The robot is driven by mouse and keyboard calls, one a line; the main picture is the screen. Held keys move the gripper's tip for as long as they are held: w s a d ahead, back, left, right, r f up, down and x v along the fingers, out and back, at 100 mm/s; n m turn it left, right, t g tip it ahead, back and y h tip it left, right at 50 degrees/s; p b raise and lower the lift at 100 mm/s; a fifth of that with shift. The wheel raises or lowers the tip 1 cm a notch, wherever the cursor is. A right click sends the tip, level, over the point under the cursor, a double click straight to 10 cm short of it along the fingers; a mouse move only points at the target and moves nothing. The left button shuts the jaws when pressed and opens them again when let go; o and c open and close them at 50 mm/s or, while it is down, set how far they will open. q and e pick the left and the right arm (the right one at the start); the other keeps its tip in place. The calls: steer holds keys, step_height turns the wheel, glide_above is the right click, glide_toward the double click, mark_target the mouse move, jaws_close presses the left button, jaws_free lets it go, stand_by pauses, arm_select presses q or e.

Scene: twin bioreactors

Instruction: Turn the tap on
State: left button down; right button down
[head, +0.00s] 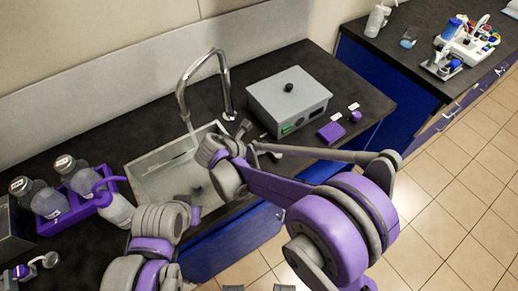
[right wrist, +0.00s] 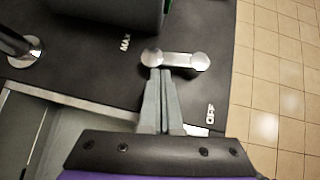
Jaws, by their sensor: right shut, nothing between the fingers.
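The chrome tap (head: 225,88) arches over the grey sink (head: 150,185) in the head view. Its base shows at the left of the right wrist view. A metal lever (right wrist: 177,60) lies on the dark counter in the right wrist view, between a MAX label and a second label that looks like OFF. My right gripper (right wrist: 158,76) is shut and empty, its fingertips at the left end of the lever; I cannot tell if they touch it. A thin pale streak shows under the spout; I cannot tell if it is water. My left arm shows, but its gripper cannot be made out.
A grey box (head: 288,102) with a black knob stands right of the tap, close beyond the lever. A purple rack (head: 75,212) with bottles stands left of the sink. Small purple items (head: 332,132) lie right of the box. Open floor lies beyond the counter's front edge.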

arm_select(q)
steer(key=shift+s, duration=0.1)
arm_select(e)
steer(key=shift+s, duration=0.1)
arm_select(q)
steer(key=shift+f, duration=0.1)
steer(key=shift+s+f+b, duration=0.1)
steer(key=shift+f+b, duration=0.25)
steer(key=shift+f, duration=0.05)
arm_select(e)
steer(key=shift+w+d+f+m+g, duration=0.1)
steer(key=shift+w+d+m+g, duration=0.2)
steer(key=shift+w+m, duration=0.25)
arm_select(q)
steer(key=shift+s, duration=0.1)
